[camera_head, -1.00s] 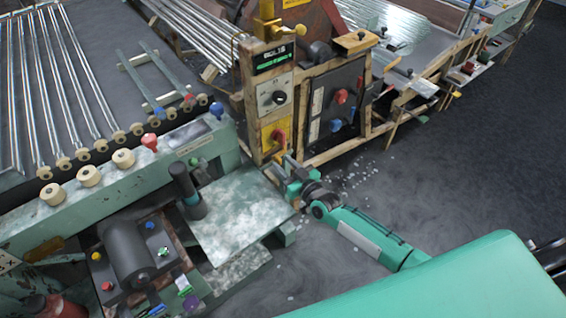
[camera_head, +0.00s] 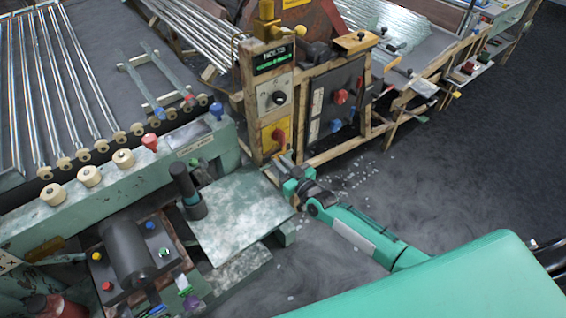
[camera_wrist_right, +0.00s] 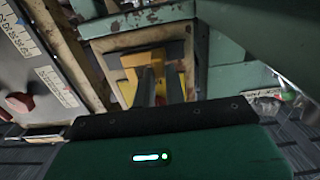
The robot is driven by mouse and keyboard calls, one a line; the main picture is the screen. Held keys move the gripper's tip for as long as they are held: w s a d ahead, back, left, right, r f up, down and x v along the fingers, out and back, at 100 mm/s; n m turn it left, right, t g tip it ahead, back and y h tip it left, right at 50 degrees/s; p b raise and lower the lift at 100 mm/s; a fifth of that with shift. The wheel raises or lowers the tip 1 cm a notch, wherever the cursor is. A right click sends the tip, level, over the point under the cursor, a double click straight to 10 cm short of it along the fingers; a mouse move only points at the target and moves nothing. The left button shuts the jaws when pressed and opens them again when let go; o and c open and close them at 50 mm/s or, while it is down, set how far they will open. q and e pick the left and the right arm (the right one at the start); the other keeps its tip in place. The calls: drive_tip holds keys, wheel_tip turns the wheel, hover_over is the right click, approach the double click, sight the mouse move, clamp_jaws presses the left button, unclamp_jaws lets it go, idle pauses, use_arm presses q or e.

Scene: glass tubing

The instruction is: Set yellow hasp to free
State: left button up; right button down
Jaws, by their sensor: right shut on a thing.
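The yellow hasp (camera_wrist_right: 130,78) shows in the right wrist view as a yellow piece at and behind my right fingers. In the head view only a small yellow bit (camera_head: 279,155) shows at the fingertips, low on the wooden-framed control post. My right gripper (camera_head: 284,161) reaches this spot from the lower right. In the right wrist view its two dark fingers (camera_wrist_right: 160,84) are close around the yellow piece, shut on it. The fingers hide part of the hasp, so its exact angle is hard to tell. My left gripper is not in view.
Above the hasp, the post has a red switch (camera_head: 278,134) on a yellow plate, a black dial (camera_head: 278,97) and a lit display (camera_head: 273,59). A green metal plate (camera_head: 236,213) lies close left of my right gripper. Grey floor (camera_head: 440,190) is open at right.

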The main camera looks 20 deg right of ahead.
drive_tip(key=shift+s+a+p, duration=0.2)
drive_tip(key=shift+a, duration=0.35)
drive_tip(key=shift+s+a+p, duration=0.15)
drive_tip(key=shift+s+a, duration=0.05)
drive_tip(key=shift+a, duration=0.35)
drive_tip(key=c, duration=1.4)
unclamp_jaws()
drive_tip(key=shift+c, duration=0.2)
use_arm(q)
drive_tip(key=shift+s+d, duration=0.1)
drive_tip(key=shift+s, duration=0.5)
use_arm(e)
drive_tip(key=shift+s, duration=0.1)
use_arm(q)
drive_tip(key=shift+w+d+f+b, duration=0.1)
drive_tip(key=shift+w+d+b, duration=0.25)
drive_tip(key=shift+b, duration=0.1)
use_arm(e)
drive_tip(key=v, duration=1.3)
drive_tip(key=shift+s, duration=0.3)
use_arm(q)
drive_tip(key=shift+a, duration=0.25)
